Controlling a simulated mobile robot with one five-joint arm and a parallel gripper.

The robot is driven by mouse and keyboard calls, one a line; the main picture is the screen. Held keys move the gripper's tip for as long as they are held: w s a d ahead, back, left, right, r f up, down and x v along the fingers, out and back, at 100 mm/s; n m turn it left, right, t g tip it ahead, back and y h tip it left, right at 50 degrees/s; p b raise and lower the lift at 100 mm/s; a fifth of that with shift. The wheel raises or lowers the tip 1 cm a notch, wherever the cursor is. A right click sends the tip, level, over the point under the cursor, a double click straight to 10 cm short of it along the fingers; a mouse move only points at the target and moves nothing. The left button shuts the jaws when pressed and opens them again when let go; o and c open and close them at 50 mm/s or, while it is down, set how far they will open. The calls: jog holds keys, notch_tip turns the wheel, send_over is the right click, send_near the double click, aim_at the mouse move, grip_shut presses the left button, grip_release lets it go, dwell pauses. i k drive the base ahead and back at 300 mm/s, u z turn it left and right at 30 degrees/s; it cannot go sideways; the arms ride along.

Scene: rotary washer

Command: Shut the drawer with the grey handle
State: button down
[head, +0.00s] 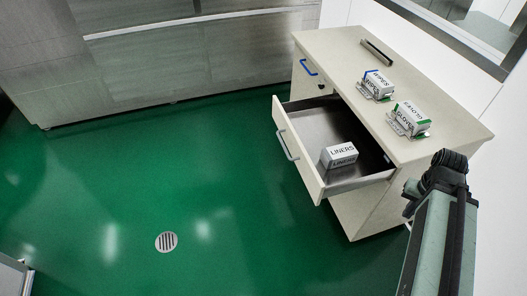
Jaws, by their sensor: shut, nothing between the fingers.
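The drawer with the grey handle (287,146) stands pulled well out of the cream cabinet (355,222). Its front panel (297,158) faces left, and its dark metal inside is open to view. A white box marked LINERS (339,155) lies in the drawer near the front end. Part of my arm shows at the lower right, to the right of the drawer and apart from it in the picture. My gripper cannot be made out in this view.
Another drawer with a blue handle (309,67) looks shut. The green floor (130,190) is clear left of the drawer, with a round drain (166,241).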

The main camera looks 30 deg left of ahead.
aim_at(307, 126)
jog(key=u, duration=1.1)
jog(key=i, duration=1)
jog(key=u, duration=1.95)
jog(key=k, duration=0.25)
jog(key=u, duration=0.3)
jog(key=i, duration=0.5)
jog(key=z, duration=0.1)
